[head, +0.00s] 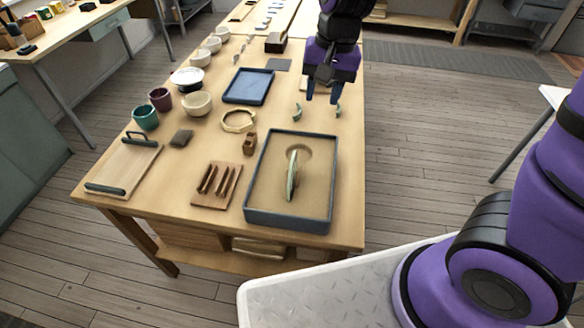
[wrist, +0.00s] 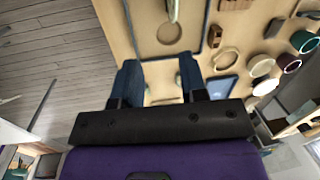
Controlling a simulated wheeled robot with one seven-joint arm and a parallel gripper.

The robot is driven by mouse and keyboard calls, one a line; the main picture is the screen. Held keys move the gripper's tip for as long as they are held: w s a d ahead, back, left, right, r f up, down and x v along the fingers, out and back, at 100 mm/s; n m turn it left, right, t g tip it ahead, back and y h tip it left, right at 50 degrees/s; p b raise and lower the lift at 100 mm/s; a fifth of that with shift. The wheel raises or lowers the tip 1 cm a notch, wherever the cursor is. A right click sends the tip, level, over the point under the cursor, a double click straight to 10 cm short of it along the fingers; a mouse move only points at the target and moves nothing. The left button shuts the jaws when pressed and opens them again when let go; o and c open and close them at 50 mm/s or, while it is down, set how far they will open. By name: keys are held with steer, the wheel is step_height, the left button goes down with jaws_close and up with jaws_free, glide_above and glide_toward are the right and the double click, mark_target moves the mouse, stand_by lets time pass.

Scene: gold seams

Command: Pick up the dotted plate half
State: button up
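A pale green plate half (head: 291,176) stands on edge in the sand of a dark grey tray (head: 247,192); dots cannot be made out at this size. In the wrist view its lower end (wrist: 172,10) shows at the top edge. Two small pale green curved pieces, left (head: 297,112) and right (head: 338,110), lie on the table behind the tray; I cannot tell their pattern. My gripper (head: 323,97) is open and empty above the table near these two pieces, beyond the tray.
A gold-coloured ring (head: 238,121), a small wooden block (head: 250,141) and a slotted wooden rack (head: 216,184) lie left of the tray. A blue tray (head: 249,86) and several bowls and cups stand farther left. The table's right edge is close to my gripper.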

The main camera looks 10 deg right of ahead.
steer(key=m+g+h, duration=0.1)
glide_toward(293, 158)
steer(key=f, duration=0.3)
steer(key=s+f, duration=0.1)
steer(key=f, duration=0.1)
steer(key=shift+f, duration=0.35)
steer(key=shift+s+a+f, duration=0.1)
steer(key=shift+a+f, duration=0.1)
steer(key=shift+f, duration=1.05)
steer(key=shift+a+f, duration=0.15)
steer(key=shift+f, duration=1.1)
jaws_close()
